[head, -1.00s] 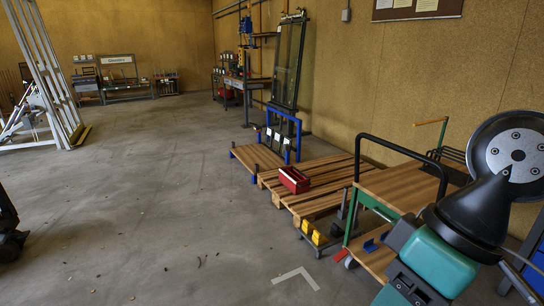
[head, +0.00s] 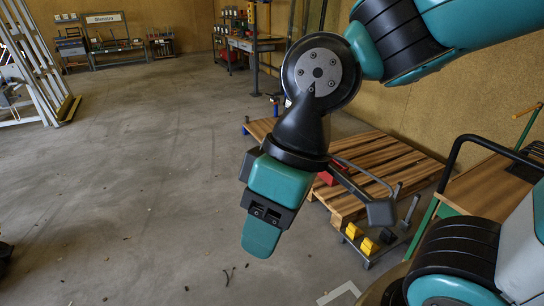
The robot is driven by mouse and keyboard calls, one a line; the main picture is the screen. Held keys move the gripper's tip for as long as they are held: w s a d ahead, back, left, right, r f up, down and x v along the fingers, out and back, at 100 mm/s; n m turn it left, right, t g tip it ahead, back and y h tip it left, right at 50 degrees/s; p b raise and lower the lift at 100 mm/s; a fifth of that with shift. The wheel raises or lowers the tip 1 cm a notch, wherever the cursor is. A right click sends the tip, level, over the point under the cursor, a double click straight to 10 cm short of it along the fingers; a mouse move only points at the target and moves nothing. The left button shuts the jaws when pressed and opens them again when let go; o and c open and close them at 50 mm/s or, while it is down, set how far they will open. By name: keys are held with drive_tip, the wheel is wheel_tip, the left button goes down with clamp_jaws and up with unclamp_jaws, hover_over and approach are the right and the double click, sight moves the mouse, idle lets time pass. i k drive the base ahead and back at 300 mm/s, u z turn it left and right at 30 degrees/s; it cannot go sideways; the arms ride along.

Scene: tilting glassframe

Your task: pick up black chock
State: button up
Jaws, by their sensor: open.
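A dark block (head: 388,236), which looks like the black chock, sits on a low grey dolly (head: 366,262) at the lower right of the head view. It is small, and its shape is not clear. Two yellow chocks (head: 361,238) sit to its left on the same dolly. My gripper (head: 262,240) is open and hangs above the floor near the middle of the picture, left of the dolly and apart from it. Its fingers point down, and only one teal finger shows clearly. I see nothing held in it.
Wooden pallets (head: 390,166) lie behind the dolly, with a red toolbox (head: 327,177) partly hidden by my arm. A green-framed cart (head: 490,195) with a wooden top stands at the right. The concrete floor at the left (head: 140,200) is mostly clear.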

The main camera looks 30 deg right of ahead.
sight(386, 236)
drive_tip(key=i, duration=1.85)
drive_tip(key=z, duration=0.95)
drive_tip(key=i, duration=1.15)
drive_tip(key=z, duration=1.4)
drive_tip(key=i, duration=0.65)
drive_tip(key=z, duration=0.3)
